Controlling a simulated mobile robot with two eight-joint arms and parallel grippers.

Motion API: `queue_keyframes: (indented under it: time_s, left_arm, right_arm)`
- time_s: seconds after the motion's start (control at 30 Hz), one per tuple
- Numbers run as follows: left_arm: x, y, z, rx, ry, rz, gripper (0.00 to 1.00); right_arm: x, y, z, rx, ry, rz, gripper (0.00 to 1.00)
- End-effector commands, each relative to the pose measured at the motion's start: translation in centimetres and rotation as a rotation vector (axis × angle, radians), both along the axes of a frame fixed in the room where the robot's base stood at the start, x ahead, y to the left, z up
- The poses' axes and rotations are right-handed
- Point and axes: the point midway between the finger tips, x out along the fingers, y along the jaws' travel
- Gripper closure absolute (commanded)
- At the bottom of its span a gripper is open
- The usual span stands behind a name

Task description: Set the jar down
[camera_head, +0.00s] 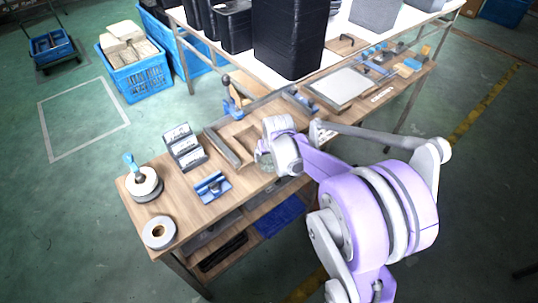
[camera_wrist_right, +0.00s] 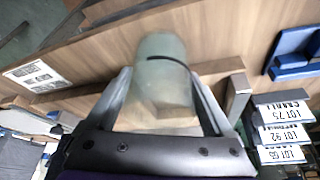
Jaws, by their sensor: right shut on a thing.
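The jar (camera_wrist_right: 162,62) is a pale grey-green, translucent cylinder with a thin dark line across it. In the right wrist view it sits between the two fingers of my right gripper (camera_wrist_right: 160,88), which is shut on it. In the head view my right gripper (camera_head: 266,156) is over the wooden bench, beside an open wooden tray frame (camera_head: 222,149). The gripper and arm hide most of the jar there. I cannot tell whether the jar's base touches the surface below. My left gripper is not in view.
Label holders (camera_head: 185,146), a blue fixture (camera_head: 212,187) and tape rolls (camera_head: 158,232) stand to the left on the bench (camera_head: 180,210). Black bins (camera_head: 288,40) stand on the white table behind. A flat light panel (camera_head: 342,88) lies to the right. Some bare wood shows between them.

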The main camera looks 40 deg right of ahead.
Motion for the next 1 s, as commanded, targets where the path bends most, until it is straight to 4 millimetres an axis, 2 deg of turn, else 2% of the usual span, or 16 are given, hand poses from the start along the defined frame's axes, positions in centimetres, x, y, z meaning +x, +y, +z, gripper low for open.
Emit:
queue_keyframes:
  time_s: [0.17,0.2,0.23,0.47,0.6,0.77,1.0]
  left_arm:
    - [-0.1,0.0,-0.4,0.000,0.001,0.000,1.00]
    - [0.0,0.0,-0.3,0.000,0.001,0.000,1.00]
    - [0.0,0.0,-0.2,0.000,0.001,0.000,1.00]
    - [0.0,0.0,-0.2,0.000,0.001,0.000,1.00]
    - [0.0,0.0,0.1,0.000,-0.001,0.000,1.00]
    - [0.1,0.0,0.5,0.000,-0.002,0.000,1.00]
    - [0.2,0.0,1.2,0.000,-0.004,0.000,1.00]
  right_arm:
    - [0.0,0.0,-0.4,0.000,0.000,0.000,0.87]
    - [0.0,0.0,-0.3,0.000,0.000,0.000,0.06]
    - [0.0,0.0,-0.3,0.000,0.000,0.000,0.01]
    - [0.0,0.0,-0.2,0.000,0.000,0.000,0.00]
    - [-0.2,0.1,0.7,0.000,0.000,0.000,0.00]
    - [-1.3,0.5,3.3,0.000,0.000,-0.001,0.00]
    - [-3.1,1.2,8.1,0.000,0.000,0.000,0.00]
